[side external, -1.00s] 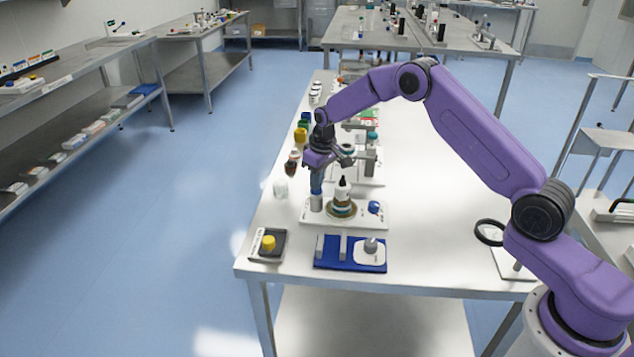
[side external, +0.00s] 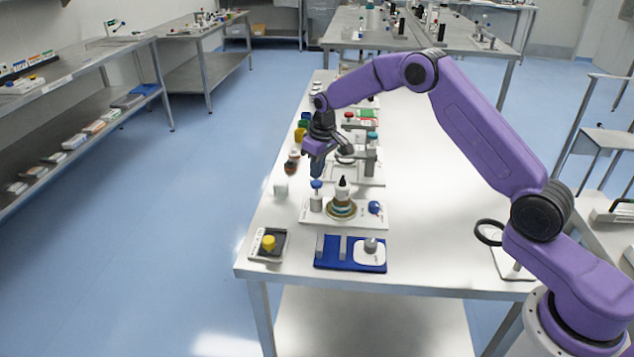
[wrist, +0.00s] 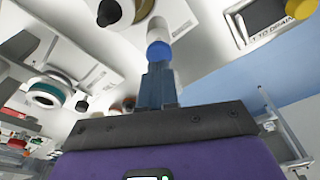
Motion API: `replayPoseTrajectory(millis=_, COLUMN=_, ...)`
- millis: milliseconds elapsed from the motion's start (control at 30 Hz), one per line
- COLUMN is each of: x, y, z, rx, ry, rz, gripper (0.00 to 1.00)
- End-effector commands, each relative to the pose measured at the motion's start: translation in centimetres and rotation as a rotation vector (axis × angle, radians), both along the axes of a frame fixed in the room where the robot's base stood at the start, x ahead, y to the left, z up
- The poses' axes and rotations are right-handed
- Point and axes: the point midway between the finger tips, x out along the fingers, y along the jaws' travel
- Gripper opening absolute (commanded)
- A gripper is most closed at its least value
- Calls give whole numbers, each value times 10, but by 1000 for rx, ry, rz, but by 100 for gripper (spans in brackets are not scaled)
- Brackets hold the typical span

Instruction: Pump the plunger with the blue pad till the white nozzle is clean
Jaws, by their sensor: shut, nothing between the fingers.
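The plunger is a grey-white cylinder with a round blue pad (side external: 316,184) on top, at the left of a white base plate (side external: 316,219). The blue pad also shows in the wrist view (wrist: 158,50), just past my fingertips. My gripper (side external: 317,175) is shut and empty, pointing down over the pad; a small gap seems to lie between them. In the wrist view, my gripper (wrist: 157,68) has its fingers together. Right of the plunger stands a white bottle-like part with a dark tip (side external: 342,187) on a ringed round base. Whether this is the nozzle, and how clean it is, I cannot tell.
A blue knob (side external: 375,207) sits on the plate's right. In front are a blue fixture (side external: 331,264) and a dark tray (side external: 281,253) with a yellow knob. More fixtures stand behind. The table's right side is largely clear.

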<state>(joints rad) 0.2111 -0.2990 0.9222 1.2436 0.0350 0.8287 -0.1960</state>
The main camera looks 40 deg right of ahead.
Motion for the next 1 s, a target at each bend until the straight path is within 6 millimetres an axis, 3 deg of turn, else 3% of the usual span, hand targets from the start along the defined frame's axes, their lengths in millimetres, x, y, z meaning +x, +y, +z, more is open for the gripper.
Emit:
replayPoseTrajectory(millis=467, x=0, y=0, z=2, rx=0, ry=-1, rz=0, gripper=0)
replayPoseTrajectory(millis=1000, x=1, y=0, z=47, rx=1, ry=-2, rz=0, gripper=0)
